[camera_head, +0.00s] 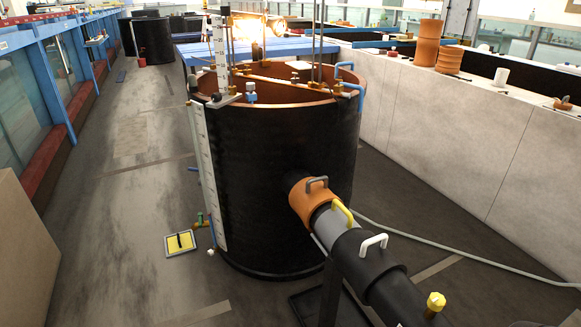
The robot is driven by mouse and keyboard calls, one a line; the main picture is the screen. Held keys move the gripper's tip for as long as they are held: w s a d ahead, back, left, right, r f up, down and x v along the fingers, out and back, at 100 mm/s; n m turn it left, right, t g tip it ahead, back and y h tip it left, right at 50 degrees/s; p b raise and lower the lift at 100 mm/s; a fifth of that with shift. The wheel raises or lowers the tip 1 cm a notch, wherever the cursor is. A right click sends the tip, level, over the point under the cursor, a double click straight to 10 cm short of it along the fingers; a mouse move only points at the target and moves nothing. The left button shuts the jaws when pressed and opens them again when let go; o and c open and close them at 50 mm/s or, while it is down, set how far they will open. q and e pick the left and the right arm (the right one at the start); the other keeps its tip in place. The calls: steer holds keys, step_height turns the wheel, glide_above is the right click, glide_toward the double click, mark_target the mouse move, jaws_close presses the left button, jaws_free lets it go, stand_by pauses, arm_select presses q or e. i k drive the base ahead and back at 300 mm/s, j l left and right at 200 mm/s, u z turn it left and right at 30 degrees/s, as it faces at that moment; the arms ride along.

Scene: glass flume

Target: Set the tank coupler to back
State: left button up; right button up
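A large black cylindrical tank (280,180) with a copper-coloured inner rim stands in the middle. A pipe leaves its lower right side and slopes toward the lower right. An orange collar (303,204) with a grey handle (316,181) sits around the pipe close to the tank wall. A black sleeve (362,264) with a white handle (374,242) follows. I cannot tell for certain which ring is the tank coupler. Neither of my grippers is in view.
A yellow-topped knob (435,302) is on the pipe's near end. A small yellow panel (180,242) lies on the floor left of the tank. A grey hose (460,254) crosses the floor at right, beside a pale wall (450,140). The left floor is mostly clear.

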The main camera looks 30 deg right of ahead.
mark_target(307, 195)
steer(key=i+j+z, duration=0.15)
steer(key=i, duration=0.5)
steer(key=i+j+z, duration=0.15)
steer(key=i, duration=0.55)
steer(key=i+z, duration=0.35)
steer(key=i+j+z, duration=0.15)
steer(key=z, duration=0.2)
steer(key=i+j+z, duration=0.35)
steer(key=k+l, duration=0.1)
